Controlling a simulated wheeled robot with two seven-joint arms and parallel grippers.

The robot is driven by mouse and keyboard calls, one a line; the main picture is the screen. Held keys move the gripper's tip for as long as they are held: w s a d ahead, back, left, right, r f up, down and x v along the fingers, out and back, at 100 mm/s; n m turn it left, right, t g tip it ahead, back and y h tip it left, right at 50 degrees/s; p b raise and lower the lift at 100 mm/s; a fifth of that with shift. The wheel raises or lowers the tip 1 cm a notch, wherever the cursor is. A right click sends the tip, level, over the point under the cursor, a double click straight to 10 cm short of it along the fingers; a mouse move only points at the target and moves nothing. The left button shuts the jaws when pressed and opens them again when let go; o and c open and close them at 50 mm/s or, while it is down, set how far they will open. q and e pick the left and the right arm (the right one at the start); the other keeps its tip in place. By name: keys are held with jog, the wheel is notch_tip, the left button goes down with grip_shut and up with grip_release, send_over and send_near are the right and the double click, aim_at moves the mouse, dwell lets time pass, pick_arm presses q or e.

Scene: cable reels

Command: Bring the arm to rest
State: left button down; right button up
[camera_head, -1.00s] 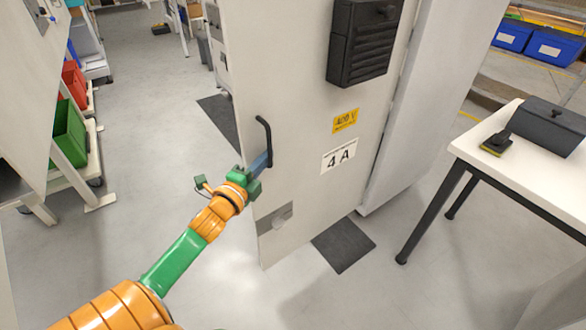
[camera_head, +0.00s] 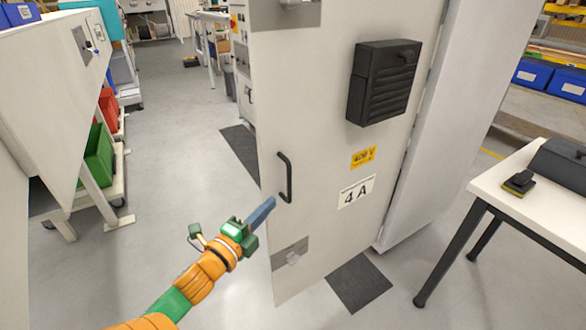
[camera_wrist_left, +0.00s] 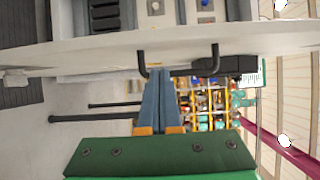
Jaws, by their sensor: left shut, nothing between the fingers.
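My left arm, orange and green, reaches in from the bottom left in the head view. Its gripper (camera_head: 268,207) has blue-grey fingers that are shut and empty, close to the lower end of the black door handle (camera_head: 286,178) but apart from it in that view. The handle sits on the white cabinet door (camera_head: 320,130) marked 4 A. In the left wrist view the shut fingers (camera_wrist_left: 160,85) point at the handle (camera_wrist_left: 214,60) and lie between its two legs. Whether they touch it cannot be told there. My right gripper is not in view.
A white table (camera_head: 515,205) with a dark box (camera_head: 560,162) stands at the right. A rack with green (camera_head: 98,155) and red bins stands at the left. Dark mats (camera_head: 358,282) lie on the floor by the cabinet. The floor left of the door is open.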

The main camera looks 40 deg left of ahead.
pick_arm(q)
jog(key=s+d+f+n+g+p, duration=0.1)
jog(key=s+f+n+g+p, duration=0.25)
jog(key=f, duration=0.65)
jog(key=s+f+n+g+p, duration=0.3)
jog(key=s+f+n+g, duration=0.15)
jog(key=f, duration=0.65)
jog(key=s+d+f+n+g+h+p, duration=0.1)
jog(key=s+d+f+n+g, duration=0.1)
jog(key=s, duration=0.5)
jog(key=s+d+f+n+g+h+p, duration=0.1)
jog(key=s+d+f+n+g+p, duration=0.1)
jog(key=s+d+f+g, duration=0.2)
jog(key=s+d+f+n+g+p, duration=0.1)
jog(key=s+d+f+g+p, duration=0.1)
jog(key=s+d+f, duration=0.4)
jog(key=s+d, duration=0.3)
jog(key=s, duration=0.1)
jog(key=shift+s+d+f+n+g+h, duration=0.15)
jog(key=shift+d+f+n+g+h, duration=0.1)
jog(key=shift+d+n+g+h, duration=0.15)
